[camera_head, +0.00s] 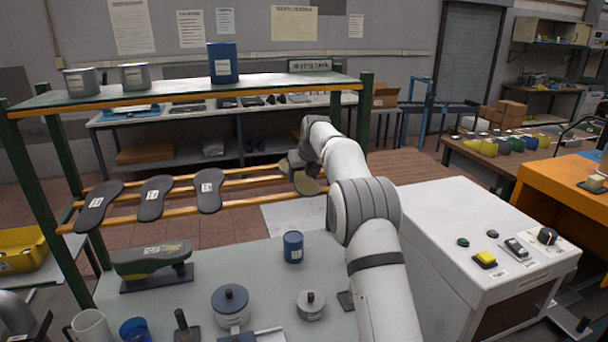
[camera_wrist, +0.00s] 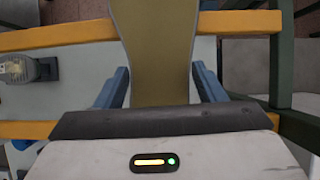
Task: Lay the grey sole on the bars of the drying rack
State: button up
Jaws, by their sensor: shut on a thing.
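My gripper (camera_head: 303,168) is shut on a sole, at the right part of the drying rack's orange bars (camera_head: 250,203). The held sole shows olive-tan in the head view (camera_head: 308,186), partly hidden by my gripper. In the wrist view the sole (camera_wrist: 155,45) runs lengthwise between my gripper's blue fingers (camera_wrist: 160,85). It crosses over the rack's bars (camera_wrist: 60,35). I cannot tell whether it touches them. Three dark grey soles with white labels, left (camera_head: 97,205), middle (camera_head: 154,198) and right (camera_head: 209,190), lie across the bars farther left.
The rack's green upper shelf (camera_head: 170,92) carries two grey pots and a blue can (camera_head: 223,63) above the bars. A green post (camera_head: 363,110) stands right of my gripper. Bare bar length lies between the right dark sole and my gripper. A blue tin (camera_head: 293,247) stands on the table in front.

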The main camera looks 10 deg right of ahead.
jog(key=shift+f, duration=0.1)
dwell(0.7)
jog(key=o, duration=1.3)
jog(key=shift+c, duration=0.2)
jog(key=shift+r+p, duration=1.45)
jog(key=shift+p, duration=0.2)
jog(key=shift+r+p, duration=0.35)
jog(key=shift+r, duration=1.75)
